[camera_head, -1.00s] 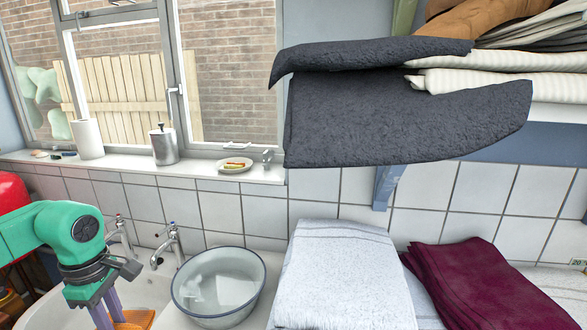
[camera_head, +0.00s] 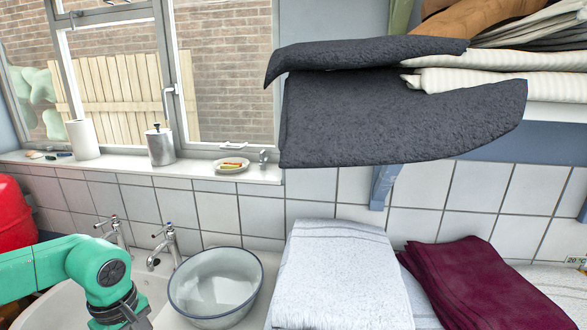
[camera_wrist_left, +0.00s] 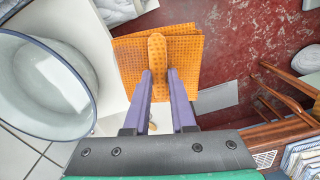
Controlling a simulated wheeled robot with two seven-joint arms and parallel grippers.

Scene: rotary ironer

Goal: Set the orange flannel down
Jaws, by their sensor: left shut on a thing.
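The orange flannel (camera_wrist_left: 188,62) shows in the left wrist view, a flat, waffle-textured cloth with a pinched fold. My left gripper (camera_wrist_left: 158,76) is shut on that fold, between its two purple fingers. The flannel hangs over or in front of the counter's edge, with a red floor far below. In the head view my left arm comes in at the lower left, and its gripper and the flannel are below the picture's edge. My right gripper is in no view.
A white enamel bowl (camera_head: 215,285) stands beside the sink (camera_head: 60,279) and its taps. A pale folded towel (camera_head: 340,275) and a maroon cloth (camera_head: 485,285) lie to the right. A dark grey towel (camera_head: 390,115) overhangs from the shelf. A wooden chair (camera_wrist_left: 285,100) stands on the floor.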

